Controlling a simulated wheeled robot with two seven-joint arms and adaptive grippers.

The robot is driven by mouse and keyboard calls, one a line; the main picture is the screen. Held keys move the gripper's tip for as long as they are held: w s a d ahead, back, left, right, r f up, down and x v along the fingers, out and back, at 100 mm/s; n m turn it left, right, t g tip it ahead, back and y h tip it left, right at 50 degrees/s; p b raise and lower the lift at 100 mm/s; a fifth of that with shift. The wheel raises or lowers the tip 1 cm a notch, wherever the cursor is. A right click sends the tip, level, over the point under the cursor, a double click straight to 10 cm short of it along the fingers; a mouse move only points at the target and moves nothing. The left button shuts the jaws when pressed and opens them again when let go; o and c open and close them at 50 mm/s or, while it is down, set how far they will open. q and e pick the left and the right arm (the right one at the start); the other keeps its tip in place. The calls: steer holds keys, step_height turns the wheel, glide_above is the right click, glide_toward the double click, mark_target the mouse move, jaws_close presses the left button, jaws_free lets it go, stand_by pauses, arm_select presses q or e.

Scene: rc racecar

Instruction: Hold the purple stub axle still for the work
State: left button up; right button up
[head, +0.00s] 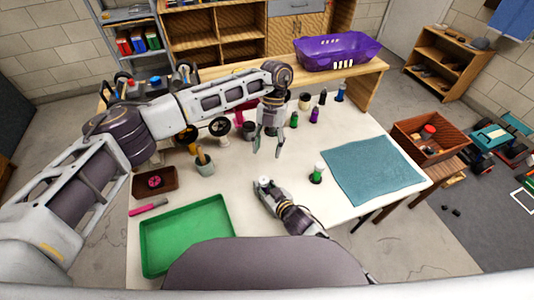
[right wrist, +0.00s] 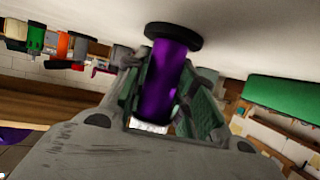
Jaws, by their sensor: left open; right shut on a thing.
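The purple stub axle (right wrist: 168,75) shows in the right wrist view as a purple cylinder with a black disc at one end and a pale part at the other. My right gripper (head: 267,187) is shut on it, with green pads on both sides. My left gripper (head: 267,142) is open and empty, pointing down above the table, behind the right gripper.
A green tray (head: 187,236) lies at front left and a teal mat (head: 372,170) at right. Several bottles and a purple basket (head: 338,52) are at the back. A wheeled car frame (head: 158,88) stands at back left.

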arm_select(q)
steer(key=shift+r, duration=0.2)
steer(key=shift+f, duration=0.1)
stand_by(0.4)
steer(key=n+t+h, duration=0.2)
steer(key=n+h, duration=0.3)
steer(key=n, duration=0.8)
glide_toward(263, 179)
steer(key=r, duration=0.2)
steer(key=n, duration=0.1)
steer(key=a+n, duration=0.1)
steer(key=n, duration=0.1)
steer(key=r+n+t, duration=0.1)
steer(key=n, duration=0.1)
steer(key=shift+s+a, duration=0.2)
steer(key=shift+a, duration=0.2)
steer(key=shift+h, duration=0.3)
steer(key=shift+f, duration=0.1)
steer(key=shift+x, duration=5.95)
